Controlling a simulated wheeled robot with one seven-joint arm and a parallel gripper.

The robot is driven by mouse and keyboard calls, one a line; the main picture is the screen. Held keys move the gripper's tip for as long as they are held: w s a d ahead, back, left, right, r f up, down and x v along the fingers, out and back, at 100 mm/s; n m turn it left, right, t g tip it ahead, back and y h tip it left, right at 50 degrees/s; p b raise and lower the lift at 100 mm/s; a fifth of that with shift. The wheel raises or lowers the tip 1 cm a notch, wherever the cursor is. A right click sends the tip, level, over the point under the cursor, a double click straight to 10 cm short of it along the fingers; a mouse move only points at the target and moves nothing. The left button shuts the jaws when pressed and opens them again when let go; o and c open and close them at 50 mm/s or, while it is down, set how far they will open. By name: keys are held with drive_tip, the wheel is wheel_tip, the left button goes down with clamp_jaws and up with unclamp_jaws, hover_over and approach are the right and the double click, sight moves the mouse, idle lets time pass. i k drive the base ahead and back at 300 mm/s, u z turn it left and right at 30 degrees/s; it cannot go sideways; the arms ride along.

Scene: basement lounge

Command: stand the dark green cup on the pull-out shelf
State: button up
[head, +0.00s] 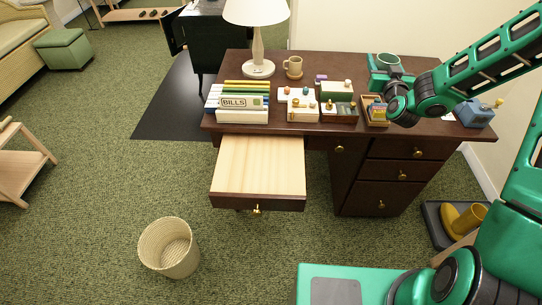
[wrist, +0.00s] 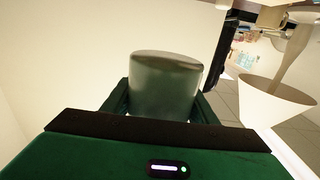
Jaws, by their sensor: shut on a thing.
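The dark green cup (wrist: 165,88) is between the two fingers of my gripper (wrist: 162,105) in the wrist view, and the gripper is shut on it. In the head view the cup (head: 388,61) shows at the end of my gripper (head: 384,74), over the back right of the desk. Whether its base is clear of the desk top I cannot tell. The pull-out shelf (head: 258,166) is drawn out from the desk's front left, with a bare pale wood top and a dark front edge with a brass knob.
The dark desk (head: 317,64) carries a lamp (head: 257,38), a tan mug (head: 293,67), a row of books (head: 240,103), several small boxes (head: 303,103) and a blue item (head: 475,112). A woven basket (head: 169,247) stands on the floor left of the shelf.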

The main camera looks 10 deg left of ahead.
sight(278, 171)
drive_tip(key=u, duration=0.3)
drive_tip(key=k, duration=0.5)
drive_tip(key=u, duration=1.45)
